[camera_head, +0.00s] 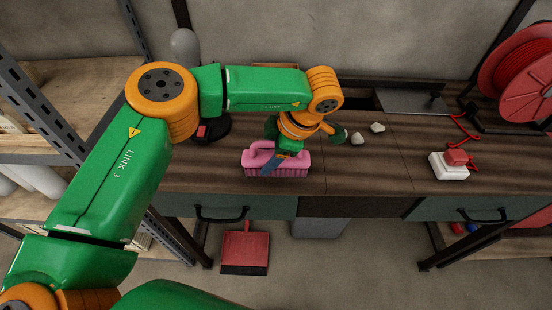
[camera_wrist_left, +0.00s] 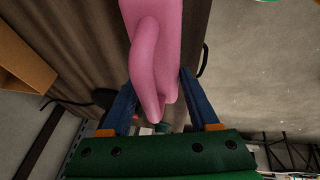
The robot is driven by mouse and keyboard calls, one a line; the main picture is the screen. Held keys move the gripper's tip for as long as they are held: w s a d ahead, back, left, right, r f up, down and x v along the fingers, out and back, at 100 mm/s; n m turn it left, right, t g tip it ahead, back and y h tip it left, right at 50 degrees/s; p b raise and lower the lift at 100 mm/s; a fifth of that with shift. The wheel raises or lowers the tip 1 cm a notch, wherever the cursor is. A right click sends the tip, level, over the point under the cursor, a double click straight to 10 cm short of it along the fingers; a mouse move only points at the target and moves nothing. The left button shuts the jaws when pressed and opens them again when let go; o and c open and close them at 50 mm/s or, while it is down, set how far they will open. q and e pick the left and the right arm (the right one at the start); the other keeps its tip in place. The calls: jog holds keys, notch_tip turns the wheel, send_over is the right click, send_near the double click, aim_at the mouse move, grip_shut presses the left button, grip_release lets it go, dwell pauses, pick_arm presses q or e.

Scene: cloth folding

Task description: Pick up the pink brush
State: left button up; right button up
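The pink brush (camera_head: 296,164) stands on the wooden workbench with its bristles down, near the front edge. In the left wrist view, its pink handle (camera_wrist_left: 152,60) reaches down between the two blue fingers. My left gripper (camera_head: 274,163) is at the brush, with one blue finger crossing in front of its left half. In the left wrist view, the fingers of my left gripper (camera_wrist_left: 157,82) are spread, one on each side of the handle. Whether they touch it is hard to tell. My right gripper is not in view.
The workbench (camera_head: 390,165) has free room right of the brush. Two pale stones (camera_head: 377,127) lie behind it. A white block with a red top (camera_head: 452,163) and a red reel (camera_head: 520,75) are farther right. A red dustpan (camera_head: 245,247) is below the bench.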

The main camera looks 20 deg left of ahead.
pick_arm(q)
grip_shut()
jog(key=shift+r, duration=0.1)
jog(key=shift+r+b, duration=0.35)
jog(key=shift+r, duration=0.05)
jog(key=shift+w+r+b, duration=0.1)
jog(key=shift+r+b, duration=0.2)
jog(key=shift+r, duration=0.4)
jog(key=s+d+r, duration=0.9)
jog(key=d+r, duration=0.1)
jog(key=shift+s+d+r, duration=0.2)
jog(key=shift+s+r, duration=0.1)
